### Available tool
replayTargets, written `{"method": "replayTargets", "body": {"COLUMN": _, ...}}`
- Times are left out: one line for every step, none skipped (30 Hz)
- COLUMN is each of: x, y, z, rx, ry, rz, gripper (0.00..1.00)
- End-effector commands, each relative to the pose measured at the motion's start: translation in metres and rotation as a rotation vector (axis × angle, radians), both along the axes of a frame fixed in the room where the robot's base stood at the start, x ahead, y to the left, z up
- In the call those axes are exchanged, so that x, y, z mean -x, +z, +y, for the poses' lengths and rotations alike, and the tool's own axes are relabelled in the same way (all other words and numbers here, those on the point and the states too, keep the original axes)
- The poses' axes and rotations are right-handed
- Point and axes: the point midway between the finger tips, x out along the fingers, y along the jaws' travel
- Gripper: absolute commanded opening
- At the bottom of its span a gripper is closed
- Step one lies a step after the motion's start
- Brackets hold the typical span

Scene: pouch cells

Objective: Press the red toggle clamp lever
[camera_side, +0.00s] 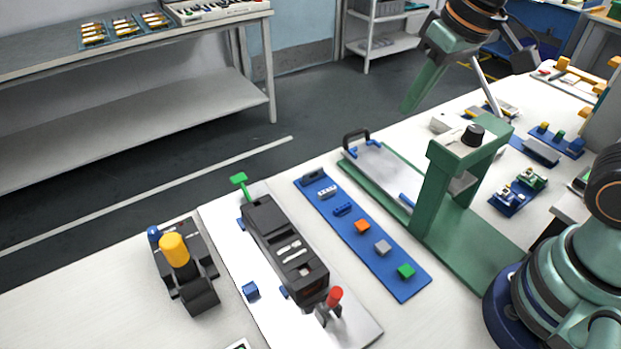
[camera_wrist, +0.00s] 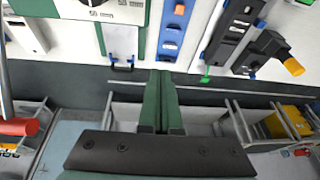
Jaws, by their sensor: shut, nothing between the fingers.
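The red toggle clamp lever (camera_side: 334,297) stands upright on a grey metal clamp (camera_side: 327,313) at the near end of a long black fixture (camera_side: 284,245) in the side view. I cannot make out the lever in the wrist view. My gripper (camera_side: 408,107) is high up at the top right of the side view, well away from the lever and above the far side of the bench. Its green fingers are together and empty, and their tips show in the wrist view (camera_wrist: 161,76). The fixture also shows in the wrist view (camera_wrist: 232,25).
A black device with a yellow knob (camera_side: 173,249) stands left of the fixture. A blue strip with coloured blocks (camera_side: 375,245) lies to its right. A green press frame (camera_side: 436,190) stands tall between that strip and my base. A green-handled lever (camera_side: 240,181) sticks out at the fixture's far end.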

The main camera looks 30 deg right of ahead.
Motion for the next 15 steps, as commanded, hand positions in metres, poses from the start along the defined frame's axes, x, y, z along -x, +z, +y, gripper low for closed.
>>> {"method": "replayTargets", "body": {"x": -0.003, "y": -0.001, "z": 0.017, "rx": -0.002, "ry": 0.021, "rz": 0.035, "gripper": 0.0}}
{"method": "replayTargets", "body": {"x": -0.004, "y": -0.002, "z": 0.026, "rx": -0.003, "ry": 0.029, "rz": 0.055, "gripper": 0.0}}
{"method": "replayTargets", "body": {"x": -0.005, "y": -0.003, "z": 0.038, "rx": -0.003, "ry": 0.037, "rz": 0.077, "gripper": 0.0}}
{"method": "replayTargets", "body": {"x": -0.006, "y": -0.004, "z": 0.048, "rx": -0.002, "ry": 0.043, "rz": 0.097, "gripper": 0.0}}
{"method": "replayTargets", "body": {"x": -0.006, "y": -0.004, "z": 0.057, "rx": 0.0, "ry": 0.05, "rz": 0.115, "gripper": 0.0}}
{"method": "replayTargets", "body": {"x": -0.006, "y": -0.006, "z": 0.07, "rx": 0.004, "ry": 0.058, "rz": 0.139, "gripper": 0.0}}
{"method": "replayTargets", "body": {"x": -0.006, "y": -0.007, "z": 0.079, "rx": 0.007, "ry": 0.064, "rz": 0.157, "gripper": 0.0}}
{"method": "replayTargets", "body": {"x": -0.005, "y": -0.009, "z": 0.089, "rx": 0.011, "ry": 0.07, "rz": 0.173, "gripper": 0.0}}
{"method": "replayTargets", "body": {"x": -0.004, "y": -0.011, "z": 0.102, "rx": 0.018, "ry": 0.078, "rz": 0.197, "gripper": 0.0}}
{"method": "replayTargets", "body": {"x": -0.003, "y": -0.013, "z": 0.112, "rx": 0.024, "ry": 0.083, "rz": 0.214, "gripper": 0.0}}
{"method": "replayTargets", "body": {"x": -0.001, "y": -0.016, "z": 0.121, "rx": 0.031, "ry": 0.089, "rz": 0.23, "gripper": 0.0}}
{"method": "replayTargets", "body": {"x": 0.001, "y": -0.019, "z": 0.134, "rx": 0.041, "ry": 0.096, "rz": 0.252, "gripper": 0.0}}
{"method": "replayTargets", "body": {"x": 0.003, "y": -0.021, "z": 0.144, "rx": 0.049, "ry": 0.101, "rz": 0.266, "gripper": 0.0}}
{"method": "replayTargets", "body": {"x": 0.006, "y": -0.024, "z": 0.154, "rx": 0.058, "ry": 0.105, "rz": 0.282, "gripper": 0.0}}
{"method": "replayTargets", "body": {"x": 0.01, "y": -0.027, "z": 0.166, "rx": 0.069, "ry": 0.111, "rz": 0.299, "gripper": 0.0}}
